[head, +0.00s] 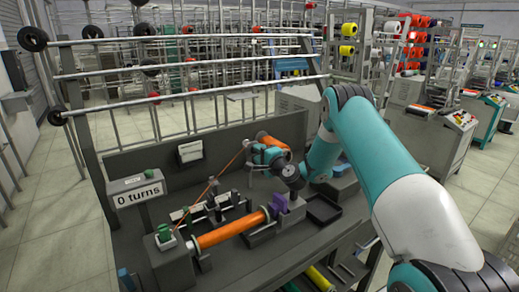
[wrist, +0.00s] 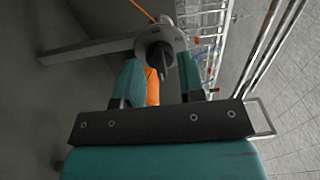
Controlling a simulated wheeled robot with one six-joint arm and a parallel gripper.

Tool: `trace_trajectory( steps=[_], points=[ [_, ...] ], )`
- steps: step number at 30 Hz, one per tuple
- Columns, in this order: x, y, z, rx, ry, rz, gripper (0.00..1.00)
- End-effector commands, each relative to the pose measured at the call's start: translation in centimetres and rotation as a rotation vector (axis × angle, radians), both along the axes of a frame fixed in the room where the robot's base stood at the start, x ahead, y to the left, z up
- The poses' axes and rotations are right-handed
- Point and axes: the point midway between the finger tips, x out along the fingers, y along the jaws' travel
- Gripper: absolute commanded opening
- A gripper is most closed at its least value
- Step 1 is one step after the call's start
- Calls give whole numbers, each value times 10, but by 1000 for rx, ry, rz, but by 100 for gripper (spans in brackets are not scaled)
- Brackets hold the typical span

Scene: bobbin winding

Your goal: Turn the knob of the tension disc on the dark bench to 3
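The tension disc (wrist: 176,30) shows in the wrist view as a pale round dial with dark marks, one like a 2. The set number cannot be read. In the head view my gripper (head: 262,156) is above the back of the dark bench (head: 137,245) and hides most of the disc. An orange thread (head: 212,183) runs up to it.
An orange cylinder (head: 230,232) lies across the bench fixtures, near a purple part (head: 278,200). A sign (head: 138,194) reads "0 turns". A black tray (head: 323,209) is at the right. Metal rails (head: 190,76) span behind the bench.

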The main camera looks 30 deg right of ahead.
Motion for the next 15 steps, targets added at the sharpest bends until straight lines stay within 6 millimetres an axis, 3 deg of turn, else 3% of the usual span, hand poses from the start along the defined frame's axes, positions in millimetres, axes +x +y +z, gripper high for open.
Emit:
trace_trajectory(
  steps=[10,15],
  points=[
    [4,0,0,0,0,0,34],
    [4,0,0,0,0,0,0]
  ],
)
